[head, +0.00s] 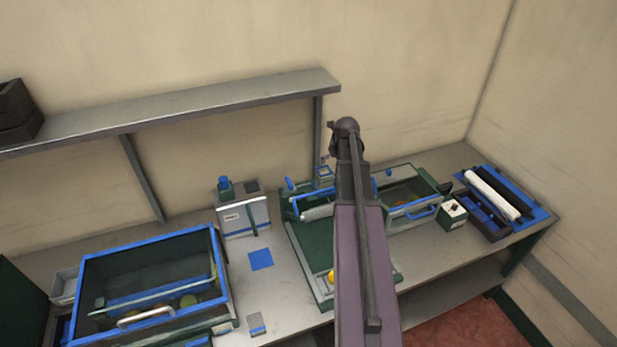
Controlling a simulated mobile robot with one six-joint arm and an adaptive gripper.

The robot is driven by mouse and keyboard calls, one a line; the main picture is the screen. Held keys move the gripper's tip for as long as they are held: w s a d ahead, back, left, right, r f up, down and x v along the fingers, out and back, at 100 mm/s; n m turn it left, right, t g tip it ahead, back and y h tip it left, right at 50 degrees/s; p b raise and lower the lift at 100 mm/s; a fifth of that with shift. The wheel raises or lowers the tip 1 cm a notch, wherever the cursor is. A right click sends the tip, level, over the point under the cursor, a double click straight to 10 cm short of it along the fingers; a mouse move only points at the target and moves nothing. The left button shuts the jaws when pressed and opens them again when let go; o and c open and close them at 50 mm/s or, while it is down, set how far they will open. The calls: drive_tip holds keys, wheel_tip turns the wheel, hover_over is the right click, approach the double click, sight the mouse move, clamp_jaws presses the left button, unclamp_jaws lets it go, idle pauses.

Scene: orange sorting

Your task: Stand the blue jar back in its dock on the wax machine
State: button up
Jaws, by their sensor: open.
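My arm reaches up across the middle of the head view, and my gripper is not visible, hidden behind the arm or too small to make out. A small blue piece (224,182) stands upright in a green holder on top of a pale box-shaped machine (240,216); it may be the blue jar, but I cannot tell for sure. A green machine (308,246) with a pale roller and blue bars stands in the middle of the bench, partly behind my arm. Which one is the wax machine is not clear. Smaller blue pieces show at the green machine's back left (290,184).
A blue-rimmed glazed bin (150,236) with yellow-green fruit stands at left. A flat blue square (260,259) lies on the bench (272,290). A green-white block (452,214) and blue tray (535,215) with rolls are at right. A shelf (230,95) runs above.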

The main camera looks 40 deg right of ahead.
drive_tip(key=shift+a, duration=0.1)
drive_tip(key=a+n, duration=0.3)
drive_tip(key=a, duration=0.1)
drive_tip(key=a+n, duration=0.3)
drive_tip(key=a, duration=0.1)
drive_tip(key=a+n+g, duration=0.1)
drive_tip(key=a+n, duration=0.2)
drive_tip(key=a, duration=0.1)
drive_tip(key=shift+f+y, duration=0.3)
drive_tip(key=shift+y, duration=0.1)
drive_tip(key=s+a+n+g, duration=0.1)
drive_tip(key=s+a+n, duration=0.3)
drive_tip(key=a+n, duration=0.6)
drive_tip(key=s+a+n+g, duration=0.1)
drive_tip(key=s+a+n, duration=0.3)
drive_tip(key=a+n, duration=0.5)
drive_tip(key=s+a+n+g, duration=0.1)
drive_tip(key=s+a+n, duration=0.3)
drive_tip(key=a+n, duration=0.6)
drive_tip(key=shift+s+a+f+n, duration=0.3)
drive_tip(key=shift+a+f, duration=0.1)
drive_tip(key=shift+a, duration=0.15)
drive_tip(key=shift+w, duration=0.1)
